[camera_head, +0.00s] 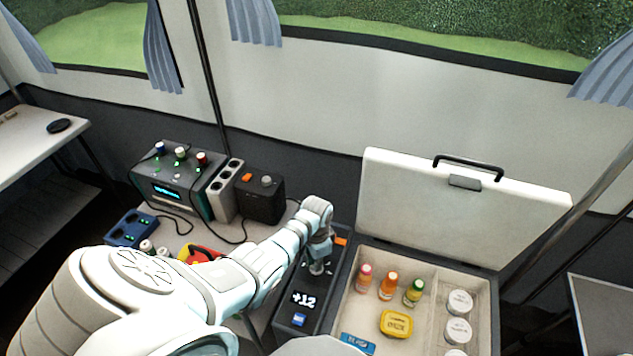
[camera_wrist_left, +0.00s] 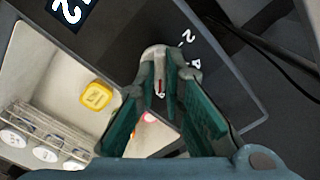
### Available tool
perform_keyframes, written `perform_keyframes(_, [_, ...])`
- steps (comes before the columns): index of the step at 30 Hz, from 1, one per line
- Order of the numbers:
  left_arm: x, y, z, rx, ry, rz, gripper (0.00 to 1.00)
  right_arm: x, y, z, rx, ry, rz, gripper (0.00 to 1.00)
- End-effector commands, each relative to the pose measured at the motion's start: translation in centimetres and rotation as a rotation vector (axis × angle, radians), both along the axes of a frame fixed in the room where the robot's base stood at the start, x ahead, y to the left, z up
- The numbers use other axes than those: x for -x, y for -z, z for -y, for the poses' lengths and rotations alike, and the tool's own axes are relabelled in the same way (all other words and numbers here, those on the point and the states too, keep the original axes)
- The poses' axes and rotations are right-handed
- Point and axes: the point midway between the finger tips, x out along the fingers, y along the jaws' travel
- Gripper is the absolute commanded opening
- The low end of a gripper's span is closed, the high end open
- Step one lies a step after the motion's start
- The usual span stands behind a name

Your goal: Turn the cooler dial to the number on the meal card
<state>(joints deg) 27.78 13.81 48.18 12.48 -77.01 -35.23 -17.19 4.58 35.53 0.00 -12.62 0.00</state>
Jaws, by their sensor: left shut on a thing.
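The open cooler (camera_head: 478,285) has a dark control panel (camera_head: 283,322) along its left side. A pale grey dial (camera_head: 316,269) stands on the panel; it also shows in the wrist view (camera_wrist_left: 153,53) with a red mark on it. My left gripper (camera_head: 319,256) reaches down over the dial and is shut on it, its teal fingers (camera_wrist_left: 166,80) on either side. White marks around the dial are partly hidden by the fingers. Beside the dial, the panel's display (camera_head: 303,299) reads "+12". I cannot make out a meal card. My right gripper is not in view.
Inside the cooler are several bottles (camera_head: 388,285), a yellow box (camera_head: 397,324) and white-lidded jars (camera_head: 458,331). Its lid (camera_head: 450,210) stands open behind. A power station (camera_head: 172,180) and a black box (camera_head: 260,194) stand on the table to the left.

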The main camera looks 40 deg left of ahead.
Motion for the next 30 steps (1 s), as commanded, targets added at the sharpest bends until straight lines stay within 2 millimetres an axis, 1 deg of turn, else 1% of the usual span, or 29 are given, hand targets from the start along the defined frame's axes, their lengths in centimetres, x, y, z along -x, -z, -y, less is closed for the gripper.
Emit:
perform_keyframes(2, [-0.1, -0.1, 0.1, 0.001, 0.0, 0.004, 0.0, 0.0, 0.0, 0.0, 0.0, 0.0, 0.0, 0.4])
perform_keyframes(3, [-0.1, -0.1, 0.1, 0.001, 0.0, 0.004, 0.11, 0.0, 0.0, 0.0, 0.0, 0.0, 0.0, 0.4])
perform_keyframes(5, [-0.1, 0.0, 0.1, 0.001, 0.0, 0.004, 0.2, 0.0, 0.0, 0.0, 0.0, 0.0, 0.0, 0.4])
perform_keyframes(6, [-0.1, 0.0, 0.0, 0.001, -0.001, 0.004, 0.27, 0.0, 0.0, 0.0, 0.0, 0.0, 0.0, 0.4])
perform_keyframes(7, [-0.1, 0.0, 0.0, 0.001, -0.001, 0.003, 0.29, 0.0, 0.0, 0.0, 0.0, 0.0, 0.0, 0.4])
perform_keyframes(14, [0.0, 0.0, 0.0, 0.001, -0.001, 0.002, 0.29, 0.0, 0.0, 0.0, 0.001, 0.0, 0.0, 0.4])
perform_keyframes(17, [-0.1, -0.3, 0.0, 0.001, -0.002, 0.002, 0.29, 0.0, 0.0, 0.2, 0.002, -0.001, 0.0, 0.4])
perform_keyframes(20, [-0.1, -1.6, -0.1, 0.0, -0.001, 0.004, 0.29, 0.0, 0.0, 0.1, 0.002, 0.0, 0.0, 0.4])
perform_keyframes(23, [-0.2, -4.0, -0.1, -0.001, 0.0, 0.007, 0.29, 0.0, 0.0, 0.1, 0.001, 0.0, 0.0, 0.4])
perform_keyframes(27, [-0.2, -8.1, 0.0, -0.001, 0.0, 0.007, 0.29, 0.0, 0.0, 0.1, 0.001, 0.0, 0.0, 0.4])
perform_keyframes(30, [-0.2, -10.3, 0.0, -0.001, -0.001, 0.006, 0.29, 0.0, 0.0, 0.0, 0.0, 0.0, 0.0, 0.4])
